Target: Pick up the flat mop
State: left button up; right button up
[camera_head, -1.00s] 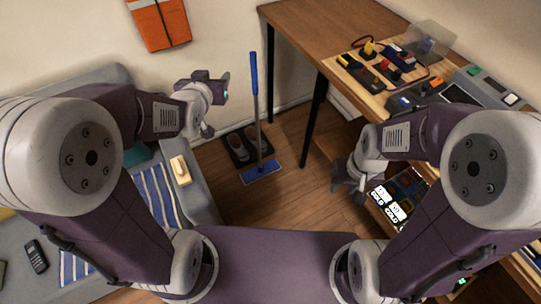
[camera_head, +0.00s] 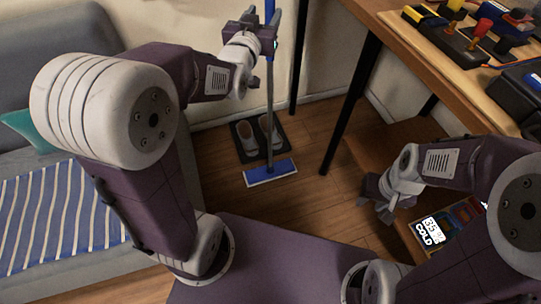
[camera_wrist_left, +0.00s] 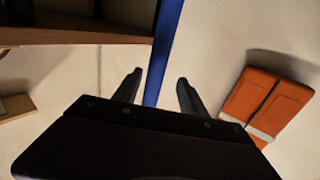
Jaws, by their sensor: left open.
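The flat mop stands upright against the back wall area, with a blue and white flat head (camera_head: 270,174) on the floor, a grey pole and a blue upper handle. In the left wrist view the blue handle (camera_wrist_left: 163,55) passes between the two fingers of my left gripper (camera_wrist_left: 160,88), which is open with gaps beside the handle. In the head view my left gripper (camera_head: 266,43) is at the upper part of the mop, and the wrist partly hides its surroundings. My right gripper (camera_head: 376,197) is low at the right, away from the mop; its finger opening is unclear.
Slippers on a dark mat (camera_head: 243,155) lie just behind the mop head. A wooden table (camera_head: 398,35) with dark legs and electrical parts stands right. A grey sofa (camera_head: 45,75) is at left. An orange item (camera_wrist_left: 262,105) hangs on the wall. Open floor lies in front of the mop.

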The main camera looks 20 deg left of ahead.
pick_arm(q)
jog(key=w, duration=0.2)
jog(key=w+b, duration=0.1)
jog(key=w, duration=0.3)
jog(key=shift+d+f+b, duration=0.35)
jog(key=shift+d+f, duration=0.05)
jog(key=shift+r, duration=0.25)
grip_shut()
